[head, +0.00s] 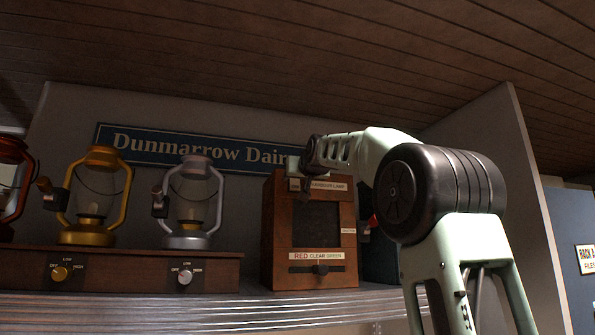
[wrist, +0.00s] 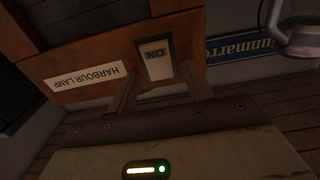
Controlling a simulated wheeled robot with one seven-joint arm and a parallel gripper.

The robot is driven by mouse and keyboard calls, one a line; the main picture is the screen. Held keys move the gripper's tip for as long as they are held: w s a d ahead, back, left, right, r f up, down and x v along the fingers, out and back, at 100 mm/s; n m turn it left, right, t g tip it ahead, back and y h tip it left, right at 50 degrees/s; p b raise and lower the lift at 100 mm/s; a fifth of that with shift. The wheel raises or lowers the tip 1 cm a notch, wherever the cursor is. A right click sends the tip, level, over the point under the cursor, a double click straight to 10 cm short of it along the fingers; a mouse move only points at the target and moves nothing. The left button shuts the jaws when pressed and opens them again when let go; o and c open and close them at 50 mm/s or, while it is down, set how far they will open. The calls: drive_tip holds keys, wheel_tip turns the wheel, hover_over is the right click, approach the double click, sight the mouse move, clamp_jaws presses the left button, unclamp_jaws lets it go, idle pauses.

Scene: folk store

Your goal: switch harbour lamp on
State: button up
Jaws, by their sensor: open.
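The harbour lamp (head: 268,235) is a brown wooden box with a dark front window (head: 316,225). It carries a "HARBOUR LAMP" label at the top and a "RED CLEAR GREEN" strip with a dark knob (head: 320,270) below. In the wrist view, the label (wrist: 85,80) reads upside down beside a pale switch (wrist: 157,64) marked "ON", also upside down. My gripper (wrist: 158,82) is open and empty, its fingers on either side of the switch's near end. Whether they touch it is unclear. In the head view, my gripper (head: 298,182) is at the box's upper left front, partly hiding that corner.
Several lanterns, including a yellow one (head: 92,195) and a silver one (head: 190,205), stand left on a wooden base (head: 120,268) with knobs. A blue sign (head: 180,146) hangs behind. The ribbed counter (head: 200,308) runs below. A side wall (head: 490,150) stands right.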

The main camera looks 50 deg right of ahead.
drive_tip(key=shift+w+d, duration=0.1)
drive_tip(key=shift+w, duration=0.05)
drive_tip(key=c, duration=1)
drive_tip(key=f+t+b, duration=0.1)
drive_tip(key=b, duration=0.2)
drive_tip(key=shift+b, duration=0.4)
drive_tip(key=t+h+b, duration=0.1)
drive_tip(key=b, duration=0.2)
drive_tip(key=shift+f, duration=0.1)
drive_tip(key=shift+b, duration=0.6)
drive_tip(key=shift+t, duration=0.4)
drive_tip(key=shift+r, duration=0.25)
